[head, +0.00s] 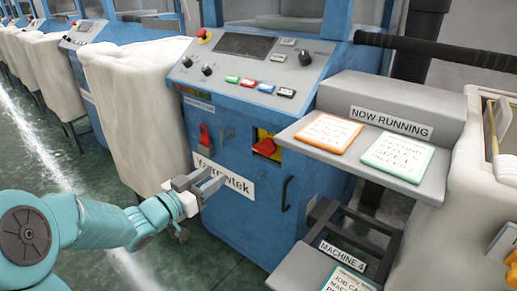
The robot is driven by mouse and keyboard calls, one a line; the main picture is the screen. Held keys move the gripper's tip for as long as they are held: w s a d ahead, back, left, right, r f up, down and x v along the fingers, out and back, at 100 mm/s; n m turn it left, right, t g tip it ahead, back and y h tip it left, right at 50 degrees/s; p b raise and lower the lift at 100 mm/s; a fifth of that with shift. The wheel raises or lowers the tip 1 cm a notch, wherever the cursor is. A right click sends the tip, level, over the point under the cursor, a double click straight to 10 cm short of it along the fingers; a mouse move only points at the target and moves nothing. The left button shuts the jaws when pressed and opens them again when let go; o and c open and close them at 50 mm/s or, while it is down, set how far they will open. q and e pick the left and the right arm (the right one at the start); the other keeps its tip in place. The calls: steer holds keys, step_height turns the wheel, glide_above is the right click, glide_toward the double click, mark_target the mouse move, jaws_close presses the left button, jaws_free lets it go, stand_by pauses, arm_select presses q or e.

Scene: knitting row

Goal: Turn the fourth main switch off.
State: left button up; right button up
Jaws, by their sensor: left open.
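The main switch (264,147) is a red handle on a yellow plate, on the blue front of the near machine (235,118). Its handle looks roughly sideways with a slight tilt; I cannot read its markings. A sign by this machine reads "MACHINE 4" (341,256). My left gripper (217,183) is open and empty, in front of the machine by the "Yarntek" label, which it partly covers. It is below and left of the switch, apart from it. My right gripper is not in view.
A red padlock-like item (205,137) hangs left of the switch. A dark handle (286,193) sits below it. A grey shelf (288,133) with two framed cards juts out at the right. A cloth-covered bin (135,110) stands left. The floor in front is clear.

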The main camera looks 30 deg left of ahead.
arm_select(q)
steer(key=s+a+p, duration=0.1)
steer(key=s+p, duration=0.2)
steer(key=s, duration=1.3)
steer(key=shift+s, duration=0.15)
steer(key=shift+a, duration=0.1)
